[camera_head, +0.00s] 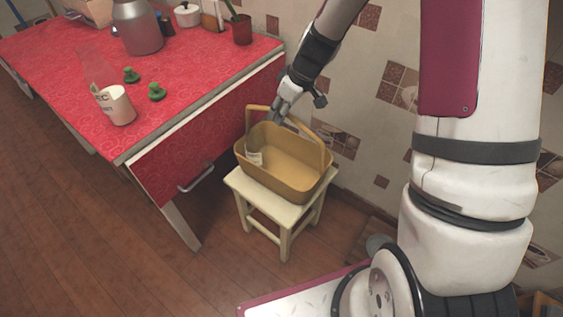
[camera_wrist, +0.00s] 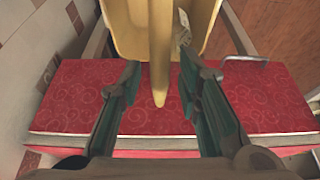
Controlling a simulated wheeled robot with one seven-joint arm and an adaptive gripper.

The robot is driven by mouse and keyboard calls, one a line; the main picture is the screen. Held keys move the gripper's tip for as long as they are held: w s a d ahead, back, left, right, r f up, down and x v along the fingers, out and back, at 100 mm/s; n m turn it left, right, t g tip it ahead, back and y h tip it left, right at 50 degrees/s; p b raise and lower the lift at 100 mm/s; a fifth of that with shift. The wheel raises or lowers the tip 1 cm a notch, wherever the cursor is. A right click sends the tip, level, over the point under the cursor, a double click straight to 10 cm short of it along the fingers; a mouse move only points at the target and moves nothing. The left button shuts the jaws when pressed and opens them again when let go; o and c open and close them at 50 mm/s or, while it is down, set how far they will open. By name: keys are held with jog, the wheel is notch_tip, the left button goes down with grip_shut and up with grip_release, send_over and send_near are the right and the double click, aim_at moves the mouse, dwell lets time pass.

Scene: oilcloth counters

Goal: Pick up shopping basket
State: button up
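The tan shopping basket (camera_head: 295,178) stands upright on a small cream stool (camera_head: 268,206) against the wall. Its arched handle is raised, and a bottle or jar with a pale label (camera_head: 254,156) is inside it. My gripper (camera_head: 278,114) is at the top of the handle, which it partly hides. In the wrist view, the handle (camera_wrist: 160,60) runs between the two spread fingers of my gripper (camera_wrist: 159,78), with visible gaps on both sides. The basket body (camera_wrist: 130,28) shows beyond it.
A table with a red oilcloth (camera_head: 60,65) stands left of the stool. It holds a white cup (camera_head: 117,105), green objects (camera_head: 156,92), a metal can (camera_head: 139,32) and a red pot (camera_head: 241,30). The tiled wall is close behind the basket. Wooden floor is clear in front.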

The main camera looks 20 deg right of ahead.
grip_shut()
